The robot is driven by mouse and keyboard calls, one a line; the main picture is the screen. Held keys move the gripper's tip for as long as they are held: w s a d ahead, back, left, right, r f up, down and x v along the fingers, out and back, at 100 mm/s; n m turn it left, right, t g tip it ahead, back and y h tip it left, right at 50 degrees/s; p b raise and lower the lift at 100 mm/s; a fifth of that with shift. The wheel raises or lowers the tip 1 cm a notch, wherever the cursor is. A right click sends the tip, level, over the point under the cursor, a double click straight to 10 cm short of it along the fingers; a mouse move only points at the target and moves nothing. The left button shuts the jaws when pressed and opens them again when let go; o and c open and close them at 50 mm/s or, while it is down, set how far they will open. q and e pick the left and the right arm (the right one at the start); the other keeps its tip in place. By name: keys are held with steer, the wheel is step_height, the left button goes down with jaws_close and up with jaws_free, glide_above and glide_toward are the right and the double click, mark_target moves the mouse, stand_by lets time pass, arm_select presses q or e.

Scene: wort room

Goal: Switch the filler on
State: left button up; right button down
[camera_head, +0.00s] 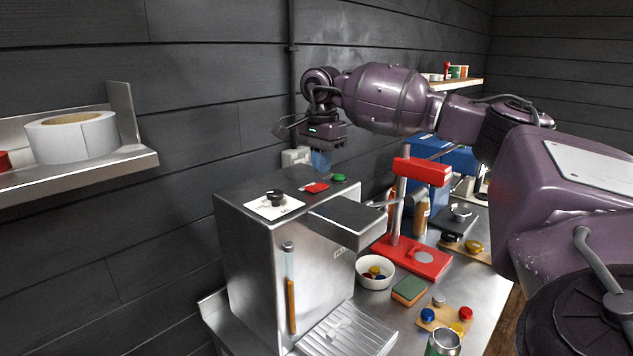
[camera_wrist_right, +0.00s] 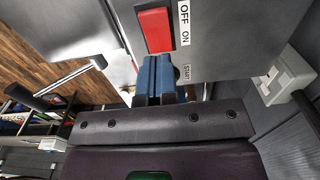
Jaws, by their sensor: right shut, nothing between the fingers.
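The filler (camera_head: 255,240) is a steel machine at the middle of the head view. Its top carries a black knob (camera_head: 275,197) on a white plate, a red switch (camera_head: 315,188) and a green button (camera_head: 339,178). In the right wrist view the red switch (camera_wrist_right: 155,29) lies beside the OFF and ON labels, with a START label close to my fingers. My right gripper (camera_head: 321,160) is shut and empty, its blue fingers pointing down above the back of the filler's top. In the wrist view its fingertips (camera_wrist_right: 157,62) appear just past the switch; the green button is hidden there. My left gripper is out of view.
A white box (camera_head: 294,157) is on the wall behind the filler. A red stand (camera_head: 408,252), a bowl of caps (camera_head: 374,283), a sponge (camera_head: 409,291) and a metal can (camera_head: 443,343) stand to the right. A shelf (camera_head: 130,163) with a white roll is at left.

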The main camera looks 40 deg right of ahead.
mark_target(321, 185)
steer(key=shift+r, duration=1.95)
